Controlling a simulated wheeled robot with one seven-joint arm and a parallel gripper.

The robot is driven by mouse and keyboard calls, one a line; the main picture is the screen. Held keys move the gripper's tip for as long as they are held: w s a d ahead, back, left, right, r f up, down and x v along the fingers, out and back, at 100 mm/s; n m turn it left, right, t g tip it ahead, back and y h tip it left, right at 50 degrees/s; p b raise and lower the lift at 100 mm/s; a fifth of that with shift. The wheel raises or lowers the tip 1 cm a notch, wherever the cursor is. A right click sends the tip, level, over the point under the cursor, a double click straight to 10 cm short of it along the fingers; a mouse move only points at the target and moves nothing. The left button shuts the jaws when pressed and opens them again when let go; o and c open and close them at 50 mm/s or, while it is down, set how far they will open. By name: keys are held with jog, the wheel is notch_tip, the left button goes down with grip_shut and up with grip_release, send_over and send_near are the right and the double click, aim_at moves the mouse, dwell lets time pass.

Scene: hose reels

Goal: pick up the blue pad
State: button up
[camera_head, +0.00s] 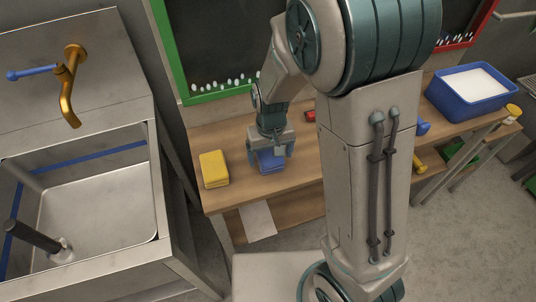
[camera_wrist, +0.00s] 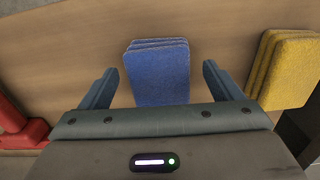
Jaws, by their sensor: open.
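The blue pad (camera_wrist: 158,75) lies on the wooden bench, and it looks like a small stack of layers with rounded corners. In the wrist view it sits between the two fingers of my gripper (camera_wrist: 160,85), with a gap on each side. My gripper is open and empty. In the head view my gripper (camera_head: 271,150) points down over the blue pad (camera_head: 268,160), partly hiding it. How far the fingertips are above the bench is hard to tell.
A yellow pad (camera_head: 214,169) lies to the left of the blue one on the bench (camera_head: 240,191). A red object (camera_head: 310,116) is behind to the right. A blue tub (camera_head: 470,104) stands farther right. A steel sink (camera_head: 90,195) is at the left.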

jog(key=shift+f, duration=0.85)
jog(key=shift+c, duration=0.3)
jog(key=c, duration=1)
jog(key=shift+r, duration=0.1)
jog(key=shift+w+r, duration=0.1)
jog(key=shift+r, duration=0.4)
jog(key=r, duration=0.3)
jog(key=shift+w+d+r, duration=0.1)
jog(key=shift+d+r, duration=0.2)
jog(key=shift+d, duration=0.1)
jog(key=w+d+r, duration=0.1)
jog(key=d+r, duration=0.5)
jog(key=d, duration=0.4)
jog(key=shift+w+d+r+b, duration=0.2)
jog(key=shift+w+d+b, duration=0.15)
jog(key=shift+d+b, duration=0.05)
